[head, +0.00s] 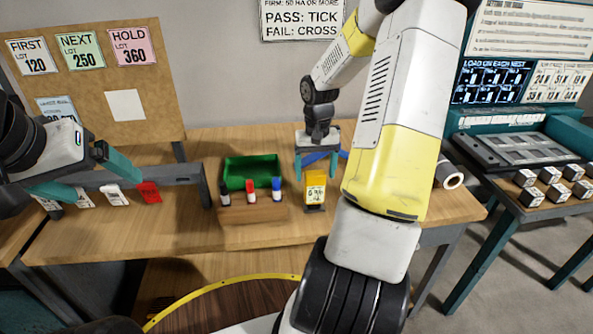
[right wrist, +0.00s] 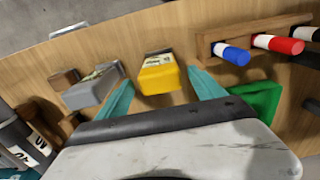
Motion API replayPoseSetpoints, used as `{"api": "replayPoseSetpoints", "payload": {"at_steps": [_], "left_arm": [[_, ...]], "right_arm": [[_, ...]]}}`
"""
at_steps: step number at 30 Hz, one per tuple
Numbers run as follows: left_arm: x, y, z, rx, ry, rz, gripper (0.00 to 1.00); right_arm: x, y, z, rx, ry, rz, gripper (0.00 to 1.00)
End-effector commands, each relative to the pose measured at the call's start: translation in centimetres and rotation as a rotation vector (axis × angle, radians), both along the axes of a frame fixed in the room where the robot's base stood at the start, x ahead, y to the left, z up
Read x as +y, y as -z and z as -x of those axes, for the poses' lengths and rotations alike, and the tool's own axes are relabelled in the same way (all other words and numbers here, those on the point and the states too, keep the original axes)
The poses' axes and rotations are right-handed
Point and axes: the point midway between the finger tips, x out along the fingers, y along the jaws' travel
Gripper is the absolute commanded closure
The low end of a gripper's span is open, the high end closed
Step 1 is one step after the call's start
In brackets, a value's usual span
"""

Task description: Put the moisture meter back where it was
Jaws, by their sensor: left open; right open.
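The yellow moisture meter (head: 315,188) stands upright on the wooden table, with a light label on its face and a dark part at its foot. It also shows in the right wrist view (right wrist: 158,75), in line with the gap between the fingers. My right gripper (head: 317,163) is open behind the meter in the head view. Its teal fingertips stand on either side and do not hold it. My left gripper (head: 88,178) is open and empty at the far left, near a grey rail with hanging tags.
A wooden block (head: 252,207) holds black, red and blue markers left of the meter, before a green tray (head: 252,172). A grey device (right wrist: 92,88) lies beside the meter in the right wrist view. A roll (head: 449,176) lies at the table's right. My right arm hides table between.

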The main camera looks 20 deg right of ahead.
Motion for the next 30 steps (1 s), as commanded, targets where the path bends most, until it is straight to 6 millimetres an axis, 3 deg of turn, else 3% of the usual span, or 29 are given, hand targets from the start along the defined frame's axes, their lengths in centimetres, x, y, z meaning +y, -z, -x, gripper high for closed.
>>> {"api": "replayPoseSetpoints", "payload": {"at_steps": [3,11,16,24,30], "left_arm": [[0.0,0.0,0.0,0.0,0.0,0.0,0.12],[0.0,0.0,0.0,0.0,0.0,0.0,0.12],[0.0,0.0,0.0,0.0,0.0,0.0,0.12],[0.0,0.0,0.0,0.0,0.0,0.0,0.12],[0.0,0.0,0.0,0.0,0.0,0.0,0.12]], "right_arm": [[0.0,-2.5,-0.1,-0.005,-0.001,0.002,0.22],[0.1,-5.3,0.1,-0.003,-0.003,0.004,0.22],[2.5,-8.8,1.2,-0.047,-0.047,0.04,0.22],[9.6,-17.5,7.5,-0.243,-0.155,0.074,0.22],[13.9,-21.2,13.3,-0.422,-0.224,0.001,0.22]]}}
